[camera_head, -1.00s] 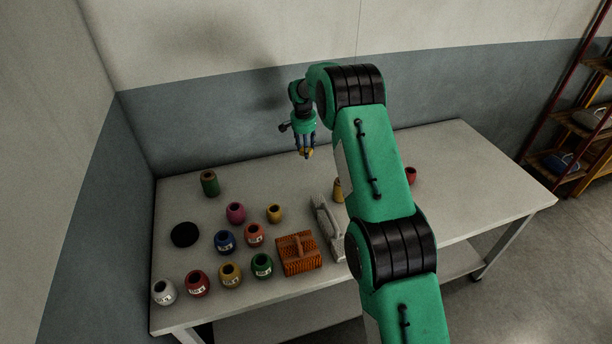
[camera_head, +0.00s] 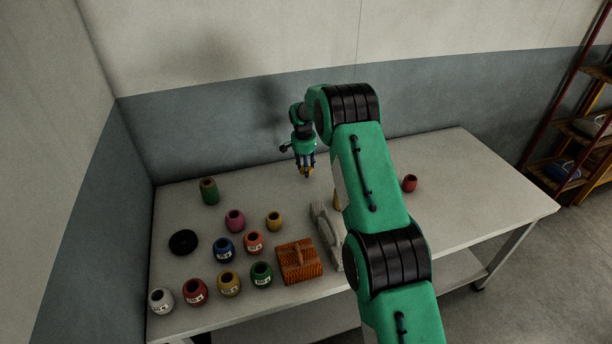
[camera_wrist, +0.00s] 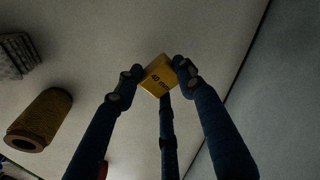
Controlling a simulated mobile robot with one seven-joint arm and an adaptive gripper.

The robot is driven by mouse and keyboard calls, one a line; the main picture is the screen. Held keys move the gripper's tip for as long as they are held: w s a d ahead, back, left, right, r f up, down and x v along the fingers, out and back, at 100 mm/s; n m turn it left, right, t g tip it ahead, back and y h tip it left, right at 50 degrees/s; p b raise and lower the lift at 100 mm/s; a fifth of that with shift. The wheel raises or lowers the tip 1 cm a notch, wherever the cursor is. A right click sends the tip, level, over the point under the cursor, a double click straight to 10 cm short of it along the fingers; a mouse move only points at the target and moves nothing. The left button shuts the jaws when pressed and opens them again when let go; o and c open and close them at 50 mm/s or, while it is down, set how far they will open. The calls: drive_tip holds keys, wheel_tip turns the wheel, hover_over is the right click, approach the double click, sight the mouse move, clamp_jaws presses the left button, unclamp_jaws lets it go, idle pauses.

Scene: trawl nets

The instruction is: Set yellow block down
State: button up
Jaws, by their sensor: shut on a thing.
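The yellow block (camera_wrist: 158,76) is held between the fingertips of my gripper (camera_wrist: 158,70), with dark print on one face in the wrist view. In the head view my gripper (camera_head: 307,172) points down over the back part of the table (camera_head: 460,190), shut on the block (camera_head: 308,173), of which only a little yellow shows. The block appears to be above the tabletop; the exact gap cannot be told.
Several small coloured pots (camera_head: 229,283) stand at the left, by a black disc (camera_head: 183,242). An orange brush (camera_head: 299,261) and a grey tool (camera_head: 327,235) lie at the front middle. A yellow twine spool (camera_wrist: 40,120) is near the gripper. A red pot (camera_head: 409,183) stands right.

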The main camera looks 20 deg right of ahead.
drive_tip(key=shift+f+b, duration=0.4)
drive_tip(key=shift+f, duration=1.4)
drive_tip(key=shift+f, duration=0.15)
drive_tip(key=o, duration=1.2)
drive_tip(key=r+p, duration=0.1)
drive_tip(key=r, duration=0.7)
drive_tip(key=s+a+r+p, duration=0.1)
drive_tip(key=r, duration=0.3)
drive_tip(key=shift+s+r+p, duration=0.1)
drive_tip(key=shift+p, duration=0.25)
